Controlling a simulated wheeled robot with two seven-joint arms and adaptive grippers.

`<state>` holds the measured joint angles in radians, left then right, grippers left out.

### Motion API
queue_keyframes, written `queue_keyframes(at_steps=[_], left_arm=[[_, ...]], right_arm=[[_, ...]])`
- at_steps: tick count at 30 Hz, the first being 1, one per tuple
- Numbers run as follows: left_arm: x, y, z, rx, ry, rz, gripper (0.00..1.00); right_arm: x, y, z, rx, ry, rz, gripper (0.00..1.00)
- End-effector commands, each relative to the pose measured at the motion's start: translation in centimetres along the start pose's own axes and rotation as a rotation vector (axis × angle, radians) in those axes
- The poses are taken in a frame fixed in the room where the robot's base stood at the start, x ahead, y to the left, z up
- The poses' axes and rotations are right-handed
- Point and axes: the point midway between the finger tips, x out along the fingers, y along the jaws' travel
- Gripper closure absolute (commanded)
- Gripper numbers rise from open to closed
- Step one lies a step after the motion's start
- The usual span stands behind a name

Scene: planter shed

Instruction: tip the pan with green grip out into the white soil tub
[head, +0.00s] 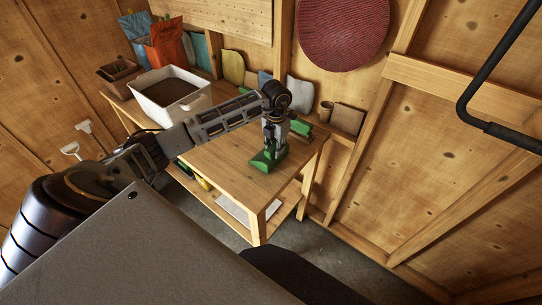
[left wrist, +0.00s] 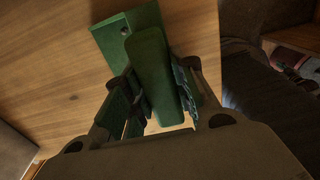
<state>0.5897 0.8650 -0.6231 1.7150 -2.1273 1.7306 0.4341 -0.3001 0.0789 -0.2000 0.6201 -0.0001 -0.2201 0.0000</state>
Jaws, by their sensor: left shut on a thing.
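The white soil tub (head: 188,106) stands on the far left part of the wooden table, with dark soil in it. My left gripper (head: 274,143) points down over the table's right part. It is shut on the green grip (head: 268,158) of the pan. In the left wrist view the green grip (left wrist: 150,70) lies between the two fingers of my left gripper (left wrist: 158,100), with a flat green piece with a hole beside it. I cannot see into the pan or tell whether it touches the table. My right gripper is not in view.
Another green thing (head: 301,128) shows behind the gripper. A terracotta planter (head: 118,75) and orange bag (head: 168,43) stand near the tub. A small brown pot (head: 326,111) stands at the table's back right. The table top (head: 220,160) between tub and gripper looks clear.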

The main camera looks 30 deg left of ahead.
Motion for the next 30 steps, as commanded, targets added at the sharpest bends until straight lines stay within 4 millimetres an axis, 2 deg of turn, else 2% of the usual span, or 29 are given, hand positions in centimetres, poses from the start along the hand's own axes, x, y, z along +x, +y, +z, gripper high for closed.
queue_keyframes(at_steps=[18,30], left_arm=[[-2.8,0.1,0.0,-0.001,-0.001,0.001,1.0],[-3.0,0.0,0.0,0.0,0.0,0.0,1.0]], right_arm=[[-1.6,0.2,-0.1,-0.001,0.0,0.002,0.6],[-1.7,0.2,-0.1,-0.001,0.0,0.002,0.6]])
